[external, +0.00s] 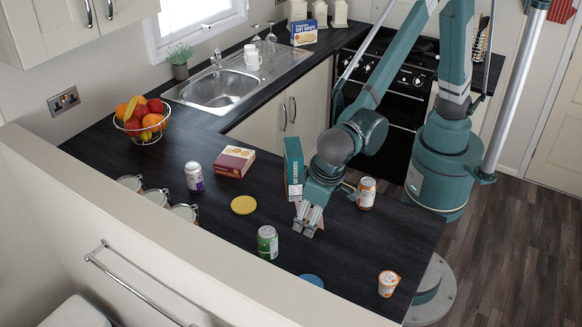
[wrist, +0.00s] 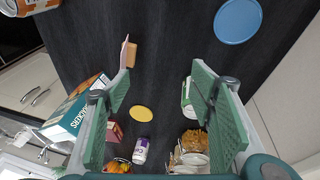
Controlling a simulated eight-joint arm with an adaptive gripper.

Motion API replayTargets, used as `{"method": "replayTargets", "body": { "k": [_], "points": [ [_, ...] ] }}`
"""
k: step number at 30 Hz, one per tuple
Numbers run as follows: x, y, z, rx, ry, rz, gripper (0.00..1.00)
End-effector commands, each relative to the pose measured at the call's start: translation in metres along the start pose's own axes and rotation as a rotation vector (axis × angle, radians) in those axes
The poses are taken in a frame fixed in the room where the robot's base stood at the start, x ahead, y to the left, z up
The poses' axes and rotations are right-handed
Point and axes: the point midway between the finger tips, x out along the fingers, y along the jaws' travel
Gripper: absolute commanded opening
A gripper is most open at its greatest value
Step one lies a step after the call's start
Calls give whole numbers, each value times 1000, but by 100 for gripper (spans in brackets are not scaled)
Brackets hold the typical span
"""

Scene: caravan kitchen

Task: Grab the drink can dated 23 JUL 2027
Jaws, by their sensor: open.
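Three drink cans stand upright on the dark worktop. An orange can (external: 366,193) is right of my gripper (external: 308,224), and its end shows at the top left of the wrist view (wrist: 30,7). A green and white can (external: 267,242) is left of and nearer than my gripper; in the wrist view it is partly hidden behind the right finger (wrist: 187,96). A purple and white can (external: 194,177) is farther left, also in the wrist view (wrist: 141,150). No date is readable on any can. My gripper is open and empty above the worktop, apart from all cans.
A teal carton (external: 293,160) stands behind my gripper. A maroon box (external: 236,161), yellow disc (external: 243,205), blue disc (external: 312,280), small tub (external: 388,283), several jars (external: 157,196) and a fruit bowl (external: 141,128) surround it. A small wooden block with a card (wrist: 130,54) is close by.

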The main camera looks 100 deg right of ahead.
Motion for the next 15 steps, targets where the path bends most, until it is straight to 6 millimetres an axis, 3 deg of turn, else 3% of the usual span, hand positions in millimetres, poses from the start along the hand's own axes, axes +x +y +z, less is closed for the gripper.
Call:
{"method": "replayTargets", "body": {
  "k": [9, 15],
  "points": [
    [-2, -36, -58, 533, -151, -41, 54],
    [-2, -51, -83, 775, -224, -43, 54]
  ]
}}
